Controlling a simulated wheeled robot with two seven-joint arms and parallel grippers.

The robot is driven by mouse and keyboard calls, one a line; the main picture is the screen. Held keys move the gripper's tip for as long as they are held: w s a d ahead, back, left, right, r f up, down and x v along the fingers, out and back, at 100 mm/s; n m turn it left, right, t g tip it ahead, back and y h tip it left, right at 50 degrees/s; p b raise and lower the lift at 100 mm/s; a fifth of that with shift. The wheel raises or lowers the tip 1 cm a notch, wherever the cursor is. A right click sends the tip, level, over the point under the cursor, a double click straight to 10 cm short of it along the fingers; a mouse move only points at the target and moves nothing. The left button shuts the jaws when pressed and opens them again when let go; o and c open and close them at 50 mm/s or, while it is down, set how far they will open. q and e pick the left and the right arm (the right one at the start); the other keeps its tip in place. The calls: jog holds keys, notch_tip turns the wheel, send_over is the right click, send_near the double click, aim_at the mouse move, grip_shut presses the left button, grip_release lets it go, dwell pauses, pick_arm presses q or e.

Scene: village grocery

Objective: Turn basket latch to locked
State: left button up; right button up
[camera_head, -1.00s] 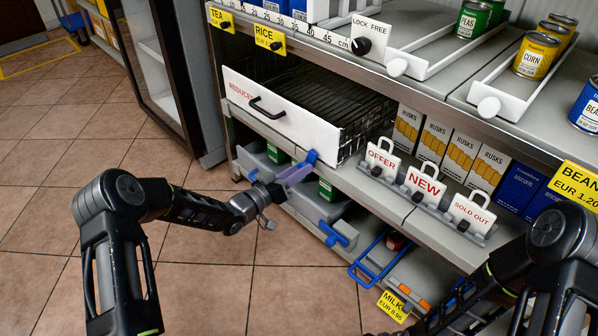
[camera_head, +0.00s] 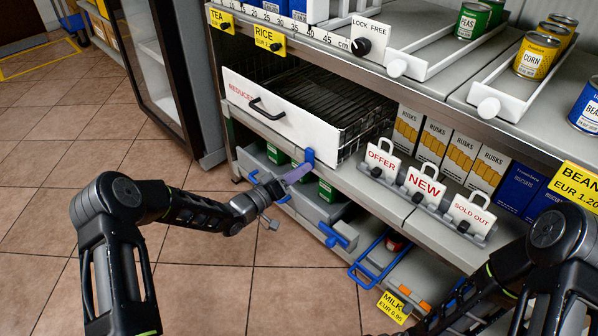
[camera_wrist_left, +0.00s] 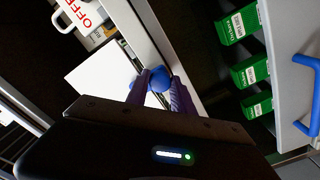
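The basket (camera_head: 340,105) is black wire with a white front panel marked REDUCED and a black handle, on the middle shelf. The fingers partly hide the latch. My right arm shows at the lower right of the head view, its gripper out of sight.
Standing signs OFFER (camera_head: 382,160), NEW (camera_head: 424,184) and SOLD OUT (camera_head: 470,213) are right of the basket. Below are a grey drawer (camera_head: 318,210) with a blue handle and green boxes (camera_wrist_left: 243,23). The tiled floor at left is open.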

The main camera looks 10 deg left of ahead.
pick_arm(q)
jog(key=o, duration=0.5)
jog(key=p+v, duration=0.2)
jog(key=v, duration=0.5)
jog(key=shift+s+a+p, duration=0.25)
jog(key=shift+s+p, duration=0.1)
